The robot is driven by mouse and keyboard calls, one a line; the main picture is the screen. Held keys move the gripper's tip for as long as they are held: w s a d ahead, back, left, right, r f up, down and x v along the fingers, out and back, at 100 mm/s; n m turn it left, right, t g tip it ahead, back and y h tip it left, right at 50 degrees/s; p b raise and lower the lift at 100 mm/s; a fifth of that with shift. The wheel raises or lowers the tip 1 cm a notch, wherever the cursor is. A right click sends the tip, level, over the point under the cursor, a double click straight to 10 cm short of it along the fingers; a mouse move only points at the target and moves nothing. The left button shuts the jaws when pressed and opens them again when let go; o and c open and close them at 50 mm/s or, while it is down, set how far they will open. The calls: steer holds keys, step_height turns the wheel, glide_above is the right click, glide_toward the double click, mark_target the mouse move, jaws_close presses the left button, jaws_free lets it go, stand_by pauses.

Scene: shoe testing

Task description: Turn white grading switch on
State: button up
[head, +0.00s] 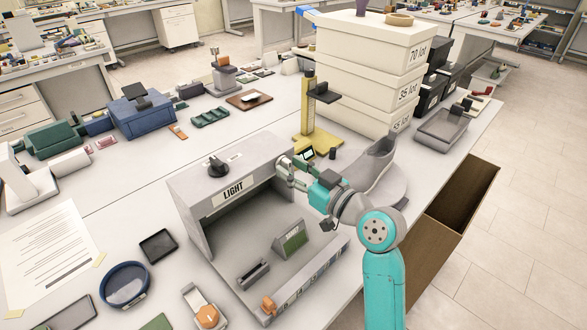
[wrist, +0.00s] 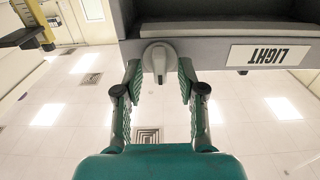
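The grading light box (head: 235,185) is a grey booth with a LIGHT label, standing on the white table. Its label also shows upside down in the wrist view (wrist: 265,55). The white switch (wrist: 157,57) is a round knob with a short lever on the face of the box, left of the label in the wrist view. My gripper (wrist: 159,75) is open, with its fingertips on either side of the knob and a visible gap on both sides. In the head view my gripper (head: 288,172) is at the box's right front corner and largely hides the switch.
A dark round knob (head: 217,168) sits on top of the box. A yellow stand (head: 312,120) is just behind my gripper, and a grey shoe-shaped piece (head: 378,165) is to the right. Stacked white lot boxes (head: 365,85) stand behind.

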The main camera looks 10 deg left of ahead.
steer(key=shift+a, duration=0.1)
jaws_close()
steer(key=shift+m, duration=0.3)
steer(key=m, duration=0.3)
steer(key=shift+w+m, duration=0.1)
steer(key=shift+m, duration=0.2)
steer(key=m, duration=0.4)
steer(key=shift+m, duration=0.3)
steer(key=m, duration=0.4)
steer(key=shift+w+f+m, duration=0.1)
steer(key=shift+m, duration=0.2)
steer(key=shift+f+m, duration=0.1)
steer(key=shift+m, duration=2.1)
